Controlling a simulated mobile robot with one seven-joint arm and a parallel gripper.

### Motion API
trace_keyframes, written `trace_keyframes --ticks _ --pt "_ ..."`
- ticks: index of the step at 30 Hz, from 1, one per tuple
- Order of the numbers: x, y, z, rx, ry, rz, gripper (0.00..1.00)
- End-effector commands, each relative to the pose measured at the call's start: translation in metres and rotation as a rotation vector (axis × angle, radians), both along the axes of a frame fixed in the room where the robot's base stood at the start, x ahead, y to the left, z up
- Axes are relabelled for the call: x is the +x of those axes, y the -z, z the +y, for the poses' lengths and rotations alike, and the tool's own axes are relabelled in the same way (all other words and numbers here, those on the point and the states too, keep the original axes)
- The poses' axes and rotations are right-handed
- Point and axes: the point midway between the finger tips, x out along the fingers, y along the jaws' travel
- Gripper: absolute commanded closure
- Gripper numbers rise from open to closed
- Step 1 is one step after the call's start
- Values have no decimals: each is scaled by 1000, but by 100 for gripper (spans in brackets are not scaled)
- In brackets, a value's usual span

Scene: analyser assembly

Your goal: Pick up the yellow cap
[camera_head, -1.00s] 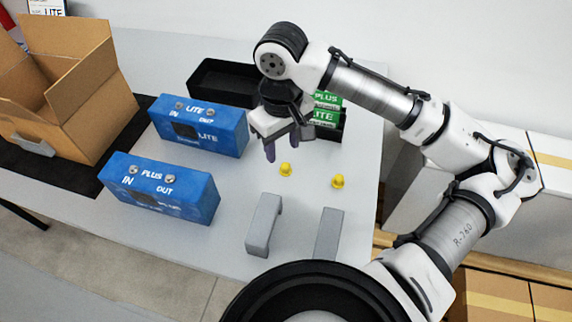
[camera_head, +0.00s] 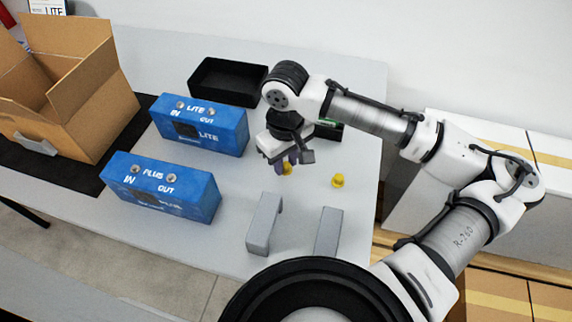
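Two yellow caps are on the light table. One yellow cap (camera_head: 288,169) is at my gripper's fingertips, partly hidden by the fingers. The other yellow cap (camera_head: 337,181) stands in the open to the right. My gripper (camera_head: 283,166) points down, with its dark fingers low at the left cap. I cannot tell whether the fingers are closed on the cap or only around it.
Blue LITE box (camera_head: 199,125) and blue PLUS box (camera_head: 162,187) stand to the left. Two grey blocks (camera_head: 264,222) (camera_head: 328,232) stand in front. A black tray (camera_head: 228,82) is behind, and an open cardboard box (camera_head: 72,85) is far left.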

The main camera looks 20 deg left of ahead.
Motion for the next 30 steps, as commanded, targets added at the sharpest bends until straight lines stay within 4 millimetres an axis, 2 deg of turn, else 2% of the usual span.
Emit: trace_keyframes --ticks 1,6,15,20,23,26,30 --pt "0 0 0 0 0 0 80" --pt "0 0 0 0 0 0 100" --pt "0 -1 0 -1 0 -1 100" --pt "1 -9 0 0 0 -2 100" --pt "1 -21 0 0 0 -3 100" --pt "1 -42 0 1 -1 -4 100" --pt "1 -82 1 1 0 -5 100"
